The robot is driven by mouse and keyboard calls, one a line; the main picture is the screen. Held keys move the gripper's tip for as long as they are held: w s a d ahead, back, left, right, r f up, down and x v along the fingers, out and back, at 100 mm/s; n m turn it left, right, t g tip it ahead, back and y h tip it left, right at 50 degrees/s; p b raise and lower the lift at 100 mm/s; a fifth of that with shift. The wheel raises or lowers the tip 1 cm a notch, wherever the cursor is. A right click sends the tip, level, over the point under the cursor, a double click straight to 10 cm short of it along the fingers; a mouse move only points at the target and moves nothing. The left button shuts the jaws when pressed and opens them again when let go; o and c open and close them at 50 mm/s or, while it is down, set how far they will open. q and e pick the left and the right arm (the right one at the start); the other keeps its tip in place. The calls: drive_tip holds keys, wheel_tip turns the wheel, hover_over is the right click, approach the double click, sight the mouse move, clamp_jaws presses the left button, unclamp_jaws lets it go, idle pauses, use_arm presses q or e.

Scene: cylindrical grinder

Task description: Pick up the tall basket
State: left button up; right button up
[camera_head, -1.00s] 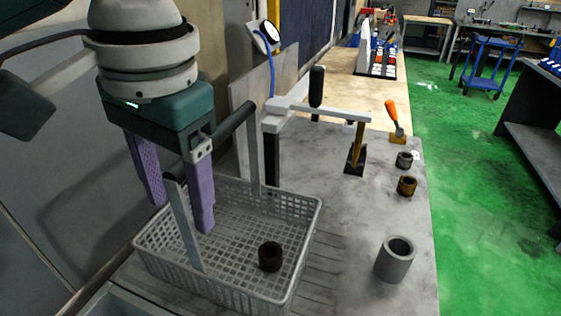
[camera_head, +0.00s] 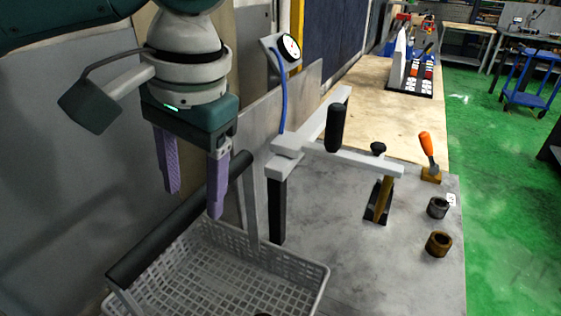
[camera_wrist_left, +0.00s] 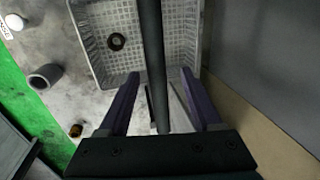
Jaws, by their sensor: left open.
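The basket (camera_head: 225,280) is a grey plastic mesh tray with upright side brackets and a dark round handle bar (camera_head: 180,222) across its top. It stands on the grey worktop, and its near part is cut off in the head view. My left gripper (camera_head: 194,204) has two purple fingers, apart and empty, pointing down near the handle bar. In the left wrist view the bar (camera_wrist_left: 152,60) runs between the two open fingers, with the basket (camera_wrist_left: 82,38) beyond it. I cannot tell the exact height gap. My right gripper is not in view.
A dark ring (camera_wrist_left: 117,42) lies in the basket. A grey lever fixture (camera_head: 320,150) and a dial gauge (camera_head: 290,47) stand behind it. A brown ring (camera_head: 438,244), a dark ring (camera_head: 437,207) and an orange-handled tool (camera_head: 429,150) sit at the right. A wall closes the left.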

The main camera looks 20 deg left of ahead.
use_arm(q)
wheel_tip(320, 180, down, 6)
drive_tip(key=p, duration=0.1)
drive_tip(key=shift+w+a, duration=0.15)
drive_tip(key=shift+a, duration=0.25)
drive_tip(key=shift+c, duration=0.3)
clamp_jaws()
idle(0.9)
